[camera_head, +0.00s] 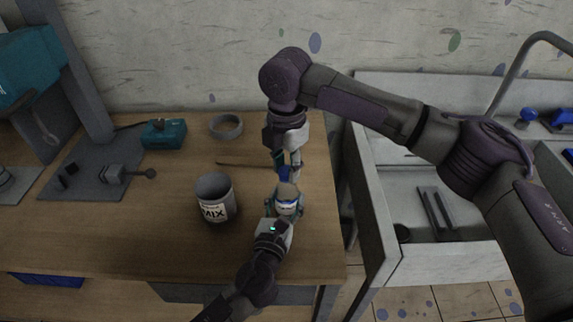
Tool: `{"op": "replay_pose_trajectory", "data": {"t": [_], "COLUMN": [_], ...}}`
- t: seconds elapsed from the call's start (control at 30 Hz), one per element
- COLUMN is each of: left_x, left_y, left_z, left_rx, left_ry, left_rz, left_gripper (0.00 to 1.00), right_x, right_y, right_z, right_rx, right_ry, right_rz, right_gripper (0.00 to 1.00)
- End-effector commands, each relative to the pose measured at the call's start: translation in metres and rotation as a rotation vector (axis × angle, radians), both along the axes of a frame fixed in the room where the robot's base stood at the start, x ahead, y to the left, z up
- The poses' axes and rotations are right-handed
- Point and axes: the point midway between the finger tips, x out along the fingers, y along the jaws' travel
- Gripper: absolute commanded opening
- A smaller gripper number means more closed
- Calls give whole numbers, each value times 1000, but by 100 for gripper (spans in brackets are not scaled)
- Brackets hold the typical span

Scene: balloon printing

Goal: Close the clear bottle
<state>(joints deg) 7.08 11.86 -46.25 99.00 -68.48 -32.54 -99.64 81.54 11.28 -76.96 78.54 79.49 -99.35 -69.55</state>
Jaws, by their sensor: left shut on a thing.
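The bottle (288,191) is near the right edge of the wooden table, with a pale upper part and a blue-and-white band. My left gripper (284,208) comes from below and is shut on the bottle, hiding part of its lower body. A small blue piece, apparently the cap (285,174), is just above the bottle. My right gripper (287,164) comes down from above with its fingertips at this blue piece. Whether its fingers grip the piece, and whether the piece touches the bottle, I cannot tell.
A grey "MIX" can (216,212) stands left of the bottle. A thin stick (240,164), a grey ring-shaped dish (226,127) and a teal box (164,134) lie farther back. A sink unit (460,262) is on the right. The table's front left is clear.

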Motion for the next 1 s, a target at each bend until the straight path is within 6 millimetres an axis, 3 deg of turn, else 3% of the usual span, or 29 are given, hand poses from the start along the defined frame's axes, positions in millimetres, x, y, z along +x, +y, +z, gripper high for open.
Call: {"op": "replay_pose_trajectory", "data": {"t": [0.2,0.33,1.0], "left_x": [0,0,0], "left_y": [0,0,0], "left_z": [0,0,0], "left_rx": [0,0,0], "left_ry": [0,0,0], "left_rz": [0,0,-1], "left_gripper": [0,0,0], "right_x": [0,-1,0], "right_y": [0,1,1], "right_z": [0,-1,-2], "right_rx": [0,1,-1], "right_ry": [0,3,5], "right_rz": [-24,-199,-1871], "right_gripper": [0,0,0]}}
